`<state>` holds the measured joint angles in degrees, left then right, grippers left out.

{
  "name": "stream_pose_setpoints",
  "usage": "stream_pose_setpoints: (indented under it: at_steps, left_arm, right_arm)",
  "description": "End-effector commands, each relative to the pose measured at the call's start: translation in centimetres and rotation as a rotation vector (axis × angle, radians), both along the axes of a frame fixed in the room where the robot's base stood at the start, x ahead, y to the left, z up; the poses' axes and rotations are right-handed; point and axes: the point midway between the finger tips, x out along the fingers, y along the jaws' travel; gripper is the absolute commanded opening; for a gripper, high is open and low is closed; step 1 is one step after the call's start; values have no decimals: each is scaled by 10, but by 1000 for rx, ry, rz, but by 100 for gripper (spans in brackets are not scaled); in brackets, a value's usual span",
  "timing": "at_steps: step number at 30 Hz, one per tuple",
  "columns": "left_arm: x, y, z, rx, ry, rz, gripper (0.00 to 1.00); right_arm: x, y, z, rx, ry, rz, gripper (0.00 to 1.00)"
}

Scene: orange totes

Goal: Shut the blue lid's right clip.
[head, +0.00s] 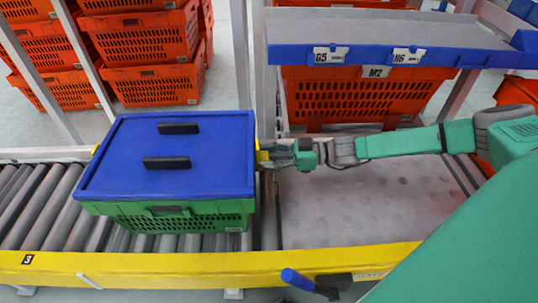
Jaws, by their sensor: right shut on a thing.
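The blue lid (205,145) lies on a green crate (190,222) on the left half of the conveyor. Two black handles sit on the lid. My right gripper (264,153) reaches in from the right and meets the middle of the lid's right edge. It is shut on the right clip (262,156), of which only a little yellow shows. The gripper hides most of the clip, so its exact angle cannot be told. A bit of yellow shows at the lid's left edge. My left gripper is not in view.
Grey rollers (40,205) lie left of the crate, and a bare grey surface (350,205) lies to its right. A yellow rail (190,264) runs along the front. A blue-edged shelf (390,55) hangs over an orange tote (365,100). Orange totes (145,45) are stacked behind.

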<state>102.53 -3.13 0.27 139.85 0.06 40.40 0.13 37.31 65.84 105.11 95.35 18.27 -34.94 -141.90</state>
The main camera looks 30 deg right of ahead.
Motion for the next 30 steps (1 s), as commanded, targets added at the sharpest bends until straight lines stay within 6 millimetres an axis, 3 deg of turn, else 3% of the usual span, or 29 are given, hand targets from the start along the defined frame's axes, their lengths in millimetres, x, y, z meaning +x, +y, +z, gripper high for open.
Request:
stream_pose_setpoints:
  at_steps: [1, 24, 25, 26, 30]
  left_arm:
    - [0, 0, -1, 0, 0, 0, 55]
    - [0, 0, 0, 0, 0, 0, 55]
    - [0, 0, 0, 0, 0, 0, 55]
    - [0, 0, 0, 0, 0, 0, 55]
    - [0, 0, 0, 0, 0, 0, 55]
  right_arm:
    - [-2, 1, -8, 14, 0, -3, 6]
    - [1, 5, -7, 100, -57, 0, 6]
    - [1, 5, -7, 100, -57, 0, 41]
    - [1, 5, -7, 100, -57, 1, 52]
    - [1, 5, -6, 101, -60, 1, 55]
